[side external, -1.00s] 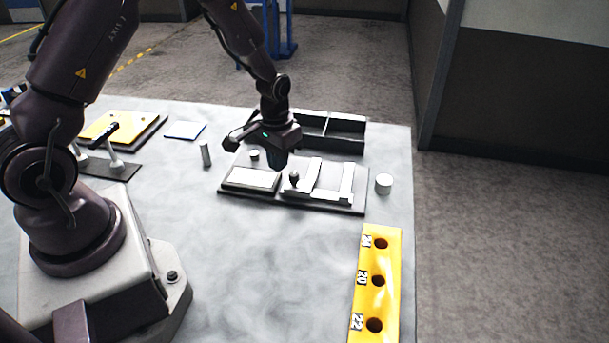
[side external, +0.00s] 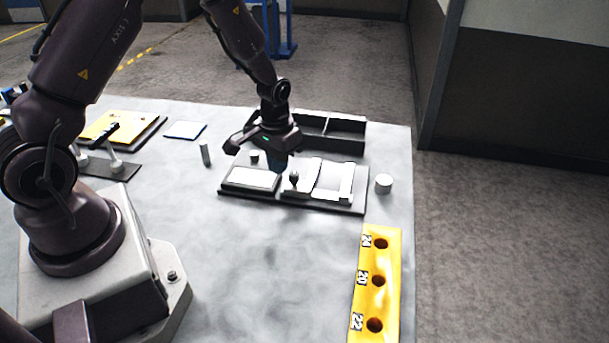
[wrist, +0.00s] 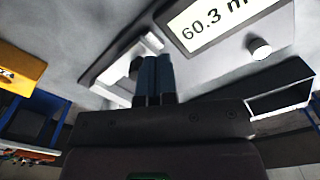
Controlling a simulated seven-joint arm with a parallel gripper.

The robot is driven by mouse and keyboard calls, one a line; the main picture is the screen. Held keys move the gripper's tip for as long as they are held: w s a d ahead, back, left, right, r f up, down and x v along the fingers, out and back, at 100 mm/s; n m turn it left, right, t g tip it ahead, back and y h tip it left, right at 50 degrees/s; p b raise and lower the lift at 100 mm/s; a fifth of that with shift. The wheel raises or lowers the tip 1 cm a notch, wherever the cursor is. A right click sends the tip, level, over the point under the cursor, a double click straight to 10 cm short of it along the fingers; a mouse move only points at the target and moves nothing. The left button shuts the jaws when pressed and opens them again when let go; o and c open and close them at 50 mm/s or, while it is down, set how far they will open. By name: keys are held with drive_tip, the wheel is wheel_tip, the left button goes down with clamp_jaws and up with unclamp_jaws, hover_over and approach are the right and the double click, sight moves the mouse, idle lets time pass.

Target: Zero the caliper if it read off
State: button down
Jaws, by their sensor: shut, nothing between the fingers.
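The caliper is a flat dark-based device (side external: 325,204) with a white display panel (side external: 249,178) at its left and pale jaws (side external: 346,182) at its right. In the wrist view the display (wrist: 212,20) reads 60.3, with the unit cut off at the frame edge. A dark knob (side external: 294,178) stands by the jaws. My gripper (side external: 279,167) is shut and empty above the caliper; its blue fingertips (wrist: 154,62) partly hide the jaw area. Contact cannot be told.
A dark divided tray (side external: 346,134) stands behind the caliper. A white cylinder (side external: 383,183) is at its right, a grey cylinder (side external: 205,155) at its left. A yellow block with numbered holes (side external: 387,258) lies front right. The table's front middle is clear.

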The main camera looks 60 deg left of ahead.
sight(309, 186)
drive_tip(key=shift+f, duration=1.35)
drive_tip(key=shift+w+d, duration=0.2)
drive_tip(key=shift+w+d, duration=2.15)
drive_tip(key=shift+w+d+r, duration=0.1)
drive_tip(key=shift+w+d, duration=0.15)
idle(0.8)
drive_tip(key=shift+s+a+r, duration=0.1)
drive_tip(key=shift+r, duration=1.6)
drive_tip(key=shift+s+a+r, duration=0.1)
drive_tip(key=shift+r, duration=1.6)
